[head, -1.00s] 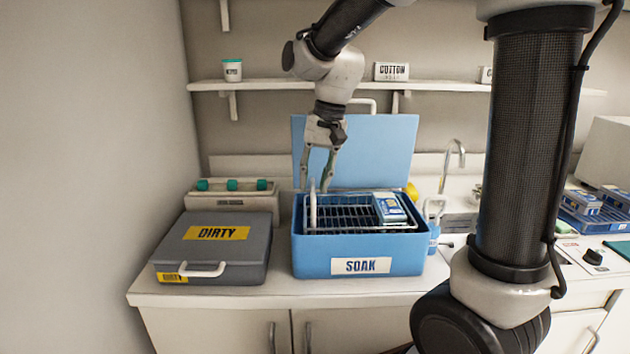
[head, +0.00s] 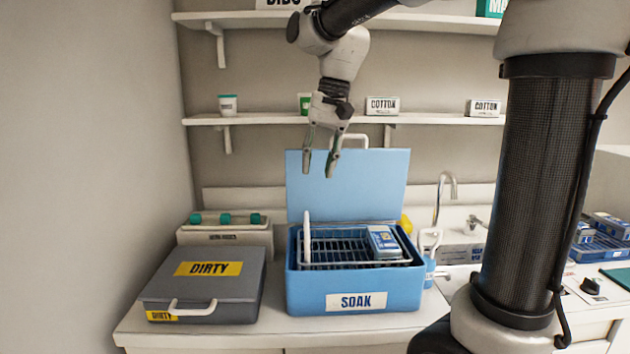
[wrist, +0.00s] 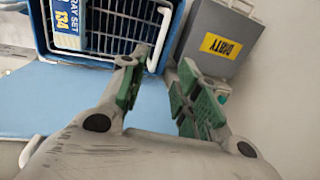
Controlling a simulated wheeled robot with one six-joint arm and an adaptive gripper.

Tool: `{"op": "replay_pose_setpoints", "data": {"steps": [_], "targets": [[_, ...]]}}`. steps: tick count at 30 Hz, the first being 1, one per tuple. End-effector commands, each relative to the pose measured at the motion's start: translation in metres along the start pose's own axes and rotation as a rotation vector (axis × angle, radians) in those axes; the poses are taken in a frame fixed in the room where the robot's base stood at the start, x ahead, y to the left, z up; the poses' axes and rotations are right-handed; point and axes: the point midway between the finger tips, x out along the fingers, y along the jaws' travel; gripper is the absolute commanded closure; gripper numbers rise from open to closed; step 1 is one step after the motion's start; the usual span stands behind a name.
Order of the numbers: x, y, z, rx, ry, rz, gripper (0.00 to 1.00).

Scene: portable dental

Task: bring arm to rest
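My gripper (head: 319,172) hangs fingers down above the blue SOAK box (head: 318,290), in front of its raised light blue lid (head: 380,180). Its two fingers are apart with nothing between them. In the wrist view my gripper (wrist: 158,88) also shows open and empty. Inside the SOAK box is a wire basket (head: 340,247) holding a blue and white tray set pack (head: 384,242) on the right. A white upright piece (head: 307,238) stands at the basket's left; it may be a handle.
A closed grey DIRTY case (head: 200,292) sits left of the SOAK box. A rack with green-capped items (head: 224,235) stands behind it. A shelf (head: 270,119) with cups and COTTON boxes (head: 382,106) runs behind my arm. A sink tap (head: 446,190) is to the right.

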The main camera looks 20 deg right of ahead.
Motion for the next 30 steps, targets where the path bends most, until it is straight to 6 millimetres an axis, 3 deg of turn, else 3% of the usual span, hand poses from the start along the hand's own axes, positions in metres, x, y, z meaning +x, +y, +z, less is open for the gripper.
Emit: {"op": "replay_pose_setpoints", "data": {"steps": [15, 20, 23, 30], "targets": [[-0.004, 0.0, 0.0, -0.002, 0.0, 0.0, 0.68], [0.003, 0.002, -0.006, -0.102, 0.028, 0.002, 0.68], [0.027, 0.026, 0.008, -0.214, 0.04, 0.038, 0.68], [0.046, 0.117, 0.078, -0.388, 0.16, 0.103, 0.68]]}}
